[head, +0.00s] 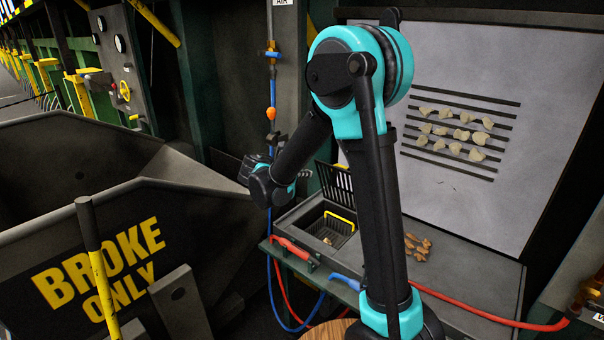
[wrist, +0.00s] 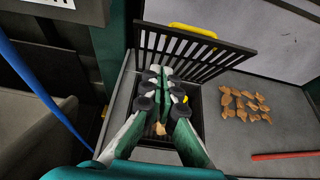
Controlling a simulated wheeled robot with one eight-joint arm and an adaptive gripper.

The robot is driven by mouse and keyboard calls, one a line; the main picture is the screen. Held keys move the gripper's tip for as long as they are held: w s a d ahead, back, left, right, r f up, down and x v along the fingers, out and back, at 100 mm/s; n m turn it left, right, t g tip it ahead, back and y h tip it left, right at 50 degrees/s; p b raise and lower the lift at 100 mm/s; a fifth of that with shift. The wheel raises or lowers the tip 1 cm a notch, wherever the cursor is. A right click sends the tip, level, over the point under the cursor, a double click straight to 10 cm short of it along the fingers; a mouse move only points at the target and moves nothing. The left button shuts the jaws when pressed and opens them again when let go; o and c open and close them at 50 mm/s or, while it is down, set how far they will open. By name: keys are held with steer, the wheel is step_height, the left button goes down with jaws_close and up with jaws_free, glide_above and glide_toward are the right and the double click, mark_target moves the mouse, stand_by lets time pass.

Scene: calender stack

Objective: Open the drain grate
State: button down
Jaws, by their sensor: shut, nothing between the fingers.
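The drain grate (wrist: 190,50) is a black barred panel with a yellow handle (wrist: 193,30) along its upper edge. It stands raised at the back of the drain opening, tilted up from the counter. The raised grate (head: 335,184) also shows in the head view, partly behind my arm. Below it the drain well (head: 328,222) is uncovered and holds a dark basket with a yellow handle (head: 341,216). My gripper (wrist: 160,72) is shut and empty, over the well and in front of the grate in the wrist view. Contact with the grate cannot be told.
Several brown pieces (wrist: 245,104) lie on the counter right of the well. A red-handled tool (head: 294,250) lies at the counter's front edge, near hoses. A large dark bin (head: 130,250) stands at the left. A pale panel with slats (head: 480,70) is behind.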

mark_target(326, 167)
steer(key=w+d, duration=0.2)
steer(key=w+d+f, duration=0.1)
steer(key=w+d, duration=0.2)
steer(key=shift+w+d+f, duration=0.1)
steer(key=shift+w+d, duration=0.1)
steer(key=shift+d, duration=0.1)
steer(key=shift+w+d, duration=0.25)
steer(key=w+d+r+g+y, duration=0.2)
steer(key=w+d+r, duration=0.1)
steer(key=w+d, duration=0.3)
steer(key=shift+w, duration=0.15)
steer(key=shift+d, duration=0.1)
